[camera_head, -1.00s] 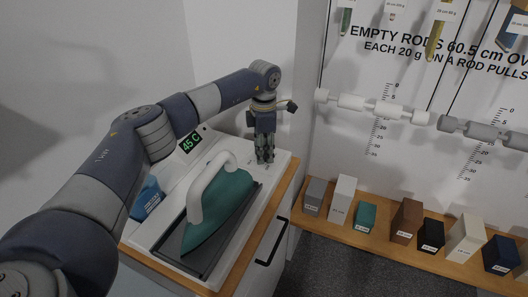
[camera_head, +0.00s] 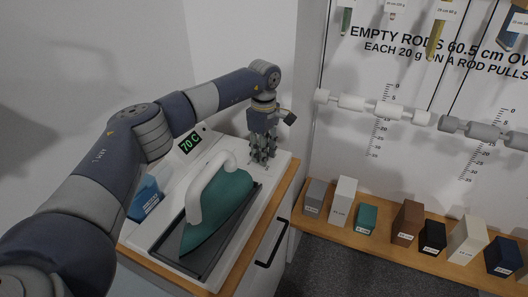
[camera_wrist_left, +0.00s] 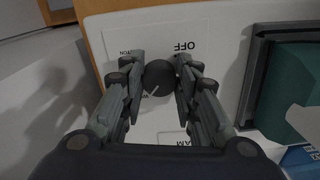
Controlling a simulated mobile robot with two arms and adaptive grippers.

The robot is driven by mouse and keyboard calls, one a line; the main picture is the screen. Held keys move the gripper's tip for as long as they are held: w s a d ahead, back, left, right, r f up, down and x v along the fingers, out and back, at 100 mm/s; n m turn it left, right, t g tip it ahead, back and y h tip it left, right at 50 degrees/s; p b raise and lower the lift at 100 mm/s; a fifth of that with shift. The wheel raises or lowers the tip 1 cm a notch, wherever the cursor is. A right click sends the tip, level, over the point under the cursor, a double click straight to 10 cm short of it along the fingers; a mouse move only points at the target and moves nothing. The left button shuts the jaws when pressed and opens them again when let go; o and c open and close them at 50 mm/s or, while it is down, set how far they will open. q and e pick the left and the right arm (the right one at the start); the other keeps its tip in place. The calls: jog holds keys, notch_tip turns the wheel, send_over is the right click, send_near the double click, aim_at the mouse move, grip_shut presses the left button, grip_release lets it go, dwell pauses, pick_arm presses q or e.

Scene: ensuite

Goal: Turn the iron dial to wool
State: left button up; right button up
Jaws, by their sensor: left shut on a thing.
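The iron dial (camera_wrist_left: 158,78) is a dark round knob with a pale pointer line, seen in the left wrist view between my left gripper's fingers. My left gripper (camera_wrist_left: 160,85) points down over the dial and is shut on it. In the head view the left gripper (camera_head: 263,157) stands at the far end of the white ironing station and hides the dial. The label OFF (camera_wrist_left: 184,46) shows beside the dial; other labels are partly covered by the fingers, and I cannot read wool. A display (camera_head: 190,143) reads 70 C. My right gripper is not in view.
A teal iron (camera_head: 222,205) with a white handle rests on a dark tray beside the dial. A blue box (camera_head: 146,199) stands at the left. A wooden shelf (camera_head: 375,240) with several labelled blocks is at the right, below a wall of rods.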

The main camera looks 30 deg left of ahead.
pick_arm(q)
jog(key=shift+w+a+r, duration=0.1)
jog(key=shift+r, duration=0.1)
dwell(0.4)
jog(key=o, duration=1.1)
jog(key=shift+c, duration=0.2)
jog(key=shift+f, duration=0.1)
jog(key=shift+m, duration=0.3)
notch_tip(320, 180, up, 12)
